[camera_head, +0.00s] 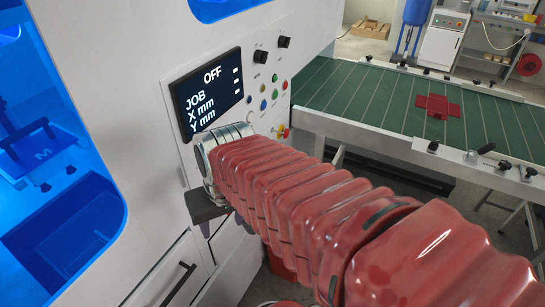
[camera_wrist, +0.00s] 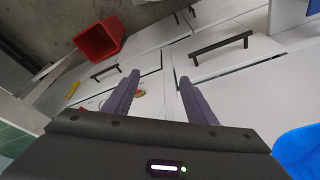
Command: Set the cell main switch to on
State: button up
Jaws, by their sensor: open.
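The white machine's control panel (camera_head: 236,85) has a dark display (camera_head: 207,94) reading OFF, JOB, X mm and Y mm. Two black knobs (camera_head: 260,57) and several small coloured buttons (camera_head: 263,104) sit right of the display. A small red and yellow control (camera_head: 283,131), which may be the main switch, shows low on the panel, partly behind my arm; its setting cannot be read. In the wrist view my gripper (camera_wrist: 158,77) is open and empty, its two purple fingers apart. A small red and yellow patch (camera_wrist: 141,96) shows beside the left finger.
White cabinet fronts with black handles (camera_wrist: 221,44) lie below the panel. A red bin (camera_wrist: 98,40) stands on the floor. A green-topped conveyor table (camera_head: 350,92) with a red flat piece (camera_head: 437,106) is at right. A blue-lit machine opening (camera_head: 60,190) is at left.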

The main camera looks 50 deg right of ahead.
jog(key=w+d+f+m+t+y, duration=0.25)
jog(key=d+f+m+y, duration=0.65)
jog(key=d+f+m, duration=0.65)
jog(key=w+d+m+t+h, duration=0.1)
jog(key=d+m+t+h, duration=0.1)
jog(key=d+t, duration=0.4)
jog(key=w+d+m+t+h, duration=0.2)
jog(key=d+t+h, duration=0.2)
jog(key=d, duration=1.2)
jog(key=shift+w+f+t, duration=0.15)
jog(key=shift+f+t, duration=0.15)
jog(key=shift+t, duration=0.75)
jog(key=shift+w+a, duration=0.1)
jog(key=w+a, duration=0.2)
jog(key=w, duration=1.1)
jog(key=shift+w, duration=0.25)
